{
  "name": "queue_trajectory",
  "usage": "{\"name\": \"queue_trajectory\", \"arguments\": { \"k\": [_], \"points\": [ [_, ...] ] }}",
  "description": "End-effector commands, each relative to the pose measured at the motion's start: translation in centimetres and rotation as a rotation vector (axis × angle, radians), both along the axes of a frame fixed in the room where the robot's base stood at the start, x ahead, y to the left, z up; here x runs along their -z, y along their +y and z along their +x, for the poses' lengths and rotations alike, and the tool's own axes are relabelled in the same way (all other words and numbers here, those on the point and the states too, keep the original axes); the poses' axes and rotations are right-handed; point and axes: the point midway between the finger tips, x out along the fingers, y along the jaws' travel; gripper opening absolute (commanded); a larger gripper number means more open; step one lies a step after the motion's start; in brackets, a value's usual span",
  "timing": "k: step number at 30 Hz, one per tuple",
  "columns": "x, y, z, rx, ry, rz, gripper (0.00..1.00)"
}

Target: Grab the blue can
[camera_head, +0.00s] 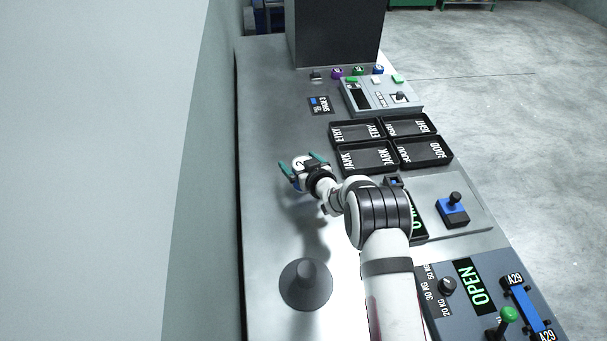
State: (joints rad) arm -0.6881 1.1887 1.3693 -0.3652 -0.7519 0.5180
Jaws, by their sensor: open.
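My gripper (302,163) has two teal fingers spread apart over the left middle of the grey bench. A white round top (299,162) with a dark mark like a 2 shows between the fingers. A small blue patch shows just below it, and my wrist hides part of this area. I cannot tell whether this is a can or whether the fingers touch it. A small blue can-like item (378,70) stands at the back of the bench, right of a green one (358,71) and a purple one (337,73), far from my gripper.
Black labelled trays (392,144) lie right of my gripper. A control box (382,96) is behind them, and a tall dark block (335,30) stands at the back. A grey cone-shaped stand (306,286) is at the front. The bench's left strip is mostly clear beside the wall.

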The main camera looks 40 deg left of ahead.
Motion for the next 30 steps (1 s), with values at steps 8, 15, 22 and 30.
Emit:
{"name": "queue_trajectory", "arguments": {
  "k": [8, 15, 22, 30],
  "points": [
    [0.0, 0.0, 0.0, 0.000, 0.000, 0.000, 0.53],
    [-0.1, 0.0, 0.0, 0.000, -0.001, 0.001, 0.10],
    [-0.1, 0.0, 0.0, 0.000, -0.002, 0.001, 0.00],
    [-1.6, 0.0, 0.1, -0.001, -0.004, 0.003, 0.00]
  ]
}}
